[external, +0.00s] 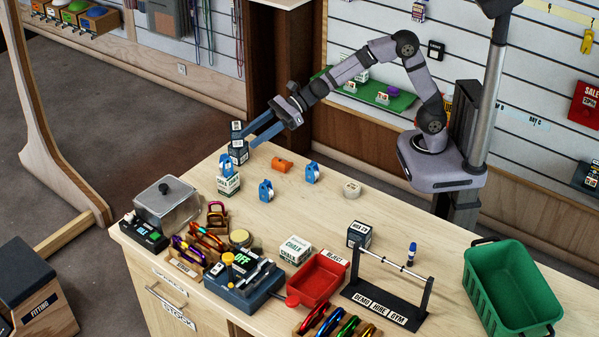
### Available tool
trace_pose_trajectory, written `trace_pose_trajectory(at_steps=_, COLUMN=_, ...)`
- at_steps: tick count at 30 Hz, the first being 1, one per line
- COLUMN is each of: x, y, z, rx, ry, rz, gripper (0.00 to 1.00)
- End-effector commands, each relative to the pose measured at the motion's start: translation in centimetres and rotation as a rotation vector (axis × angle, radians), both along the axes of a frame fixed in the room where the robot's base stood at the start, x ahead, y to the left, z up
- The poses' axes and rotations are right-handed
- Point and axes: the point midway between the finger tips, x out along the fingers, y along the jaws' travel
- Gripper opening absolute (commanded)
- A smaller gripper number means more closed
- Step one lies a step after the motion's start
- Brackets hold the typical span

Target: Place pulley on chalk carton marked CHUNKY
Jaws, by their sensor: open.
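Three blue pulleys show. One blue pulley (226,164) is at the top of a white and green carton (228,185) at the table's back left and appears to rest on it. A second pulley (266,191) and a third pulley (312,172) stand on the table to its right. Another white and green carton (295,250), lettered CHALK, stands near the middle front. I cannot read CHUNKY on either carton. My gripper (249,142) is open, its blue fingers reaching down-left, above and right of the pulley on the carton. The fingertips overlap dark boxes in the picture.
Dark boxes (238,153) are stacked behind the back-left carton. An orange piece (282,164) and a tape roll (351,189) lie on the table. A red tray (318,280), a black bar stand (390,295) and a green basket (512,287) fill the front right. The back-right tabletop is mostly clear.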

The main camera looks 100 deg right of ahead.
Motion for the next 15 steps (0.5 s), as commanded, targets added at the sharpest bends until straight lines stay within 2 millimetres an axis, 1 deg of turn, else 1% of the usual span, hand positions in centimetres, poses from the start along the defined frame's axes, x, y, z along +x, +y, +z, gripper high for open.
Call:
trace_pose_trajectory(at_steps=3, x=-0.9, y=-0.4, z=0.5, rx=0.000, ry=-0.002, rz=0.000, gripper=0.42)
trace_pose_trajectory(at_steps=6, x=-1.4, y=-0.6, z=0.6, rx=0.001, ry=-0.001, rz=0.001, gripper=0.42)
trace_pose_trajectory(at_steps=15, x=-1.7, y=-0.7, z=0.7, rx=0.001, ry=0.000, rz=0.001, gripper=0.42)
